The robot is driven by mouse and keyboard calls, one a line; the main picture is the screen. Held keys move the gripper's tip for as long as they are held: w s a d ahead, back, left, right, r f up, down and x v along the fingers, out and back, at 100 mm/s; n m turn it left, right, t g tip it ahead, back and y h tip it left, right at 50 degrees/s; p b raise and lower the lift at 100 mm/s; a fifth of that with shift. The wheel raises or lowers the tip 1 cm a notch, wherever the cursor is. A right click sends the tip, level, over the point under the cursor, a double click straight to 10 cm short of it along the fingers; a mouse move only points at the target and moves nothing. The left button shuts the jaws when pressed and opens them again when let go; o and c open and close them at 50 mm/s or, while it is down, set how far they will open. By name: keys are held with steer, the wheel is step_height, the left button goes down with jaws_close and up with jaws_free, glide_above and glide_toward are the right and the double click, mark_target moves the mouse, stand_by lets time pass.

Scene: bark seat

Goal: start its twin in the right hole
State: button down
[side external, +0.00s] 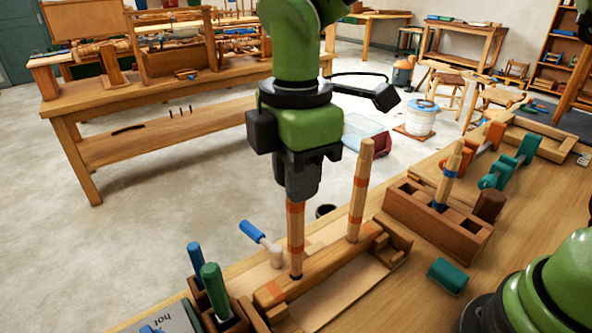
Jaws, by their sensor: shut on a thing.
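My gripper (297,190) points straight down and is shut on the top of a round wooden leg (295,235) with orange bands. The held leg is upright. Its lower end meets a dark spot on the top of a long wooden piece (325,264) with orange patches near its ends. I cannot tell whether the tip is inside the hole or just at its mouth. A matching leg (360,192) with orange bands stands, leaning slightly, in the same wooden piece farther to the right. The hole under the held leg is largely hidden by it.
A wooden holder (428,228) with a blue-banded leg (447,178) stands at the right. A blue-handled mallet (262,240) lies behind the wooden piece. Blue and green handles (213,285) stand in a rack at front left. A green block (448,275) lies on the bench.

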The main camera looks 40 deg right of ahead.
steer(key=shift+f, duration=0.8)
steer(key=c, duration=0.9)
jaws_free()
step_height(320, 180, up, 10)
